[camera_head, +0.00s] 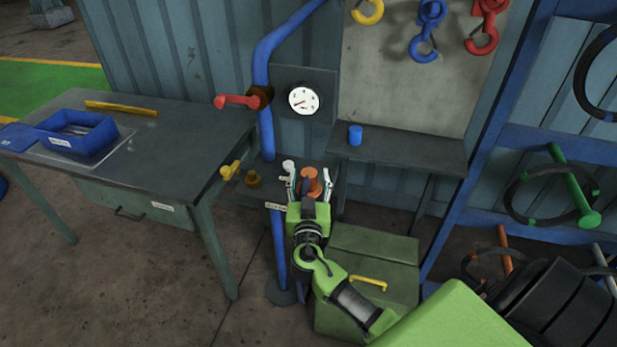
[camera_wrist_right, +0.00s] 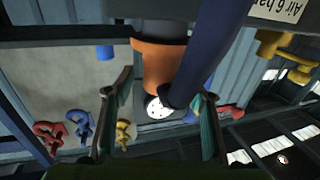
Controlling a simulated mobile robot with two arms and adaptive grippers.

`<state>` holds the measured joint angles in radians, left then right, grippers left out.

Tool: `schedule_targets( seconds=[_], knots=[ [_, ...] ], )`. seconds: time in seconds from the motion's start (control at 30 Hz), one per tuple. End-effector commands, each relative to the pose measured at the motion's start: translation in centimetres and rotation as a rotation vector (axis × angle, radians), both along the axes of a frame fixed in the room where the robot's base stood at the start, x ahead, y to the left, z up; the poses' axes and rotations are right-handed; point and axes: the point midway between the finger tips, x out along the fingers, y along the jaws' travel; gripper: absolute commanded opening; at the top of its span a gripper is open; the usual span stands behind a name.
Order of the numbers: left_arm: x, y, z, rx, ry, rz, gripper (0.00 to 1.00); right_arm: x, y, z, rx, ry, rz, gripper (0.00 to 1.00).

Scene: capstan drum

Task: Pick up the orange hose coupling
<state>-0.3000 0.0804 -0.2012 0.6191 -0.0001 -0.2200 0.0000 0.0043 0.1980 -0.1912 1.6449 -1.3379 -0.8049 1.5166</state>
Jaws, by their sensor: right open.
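The orange hose coupling (camera_head: 312,187) shows in the head view between the two fingers of my right gripper (camera_head: 308,178). In the right wrist view the coupling (camera_wrist_right: 158,58) is a stubby orange cylinder with a dark part against its wider end. My right gripper (camera_wrist_right: 167,88) is open, with one finger on each side of the coupling's line. I cannot tell whether a finger touches it. A dark blue pipe (camera_wrist_right: 208,50) runs close beside the coupling and past the right-hand finger. My left gripper is not in view.
A blue vertical pipe (camera_head: 264,100) with a red-handled valve (camera_head: 238,101) stands left of my right gripper. A yellow valve handle (camera_head: 230,170) is nearby. A shelf (camera_head: 400,150) holds a blue cylinder (camera_head: 355,135). A green box (camera_head: 372,250) stands below. A workbench (camera_head: 180,150) is at left.

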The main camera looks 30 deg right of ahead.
Motion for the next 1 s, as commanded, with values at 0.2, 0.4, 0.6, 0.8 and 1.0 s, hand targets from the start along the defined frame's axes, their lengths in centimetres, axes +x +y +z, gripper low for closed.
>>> schedule_targets(
  seconds=[0.2,0.4,0.6,0.8,1.0],
  knots=[
    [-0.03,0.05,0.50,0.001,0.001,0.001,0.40,0.98,-0.66,-0.01,0.000,0.000,0.000,0.50],
    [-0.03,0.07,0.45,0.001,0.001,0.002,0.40,0.96,-0.65,-0.07,0.000,0.000,0.000,0.48],
    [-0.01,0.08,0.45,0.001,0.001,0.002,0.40,0.95,-0.64,-0.08,0.001,0.001,0.000,0.02],
    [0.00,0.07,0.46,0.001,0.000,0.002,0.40,0.96,-0.64,0.02,-0.001,-0.001,0.000,0.02],
    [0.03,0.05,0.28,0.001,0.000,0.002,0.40,0.96,-0.62,0.27,-0.001,-0.001,0.000,0.02]
  ],
)
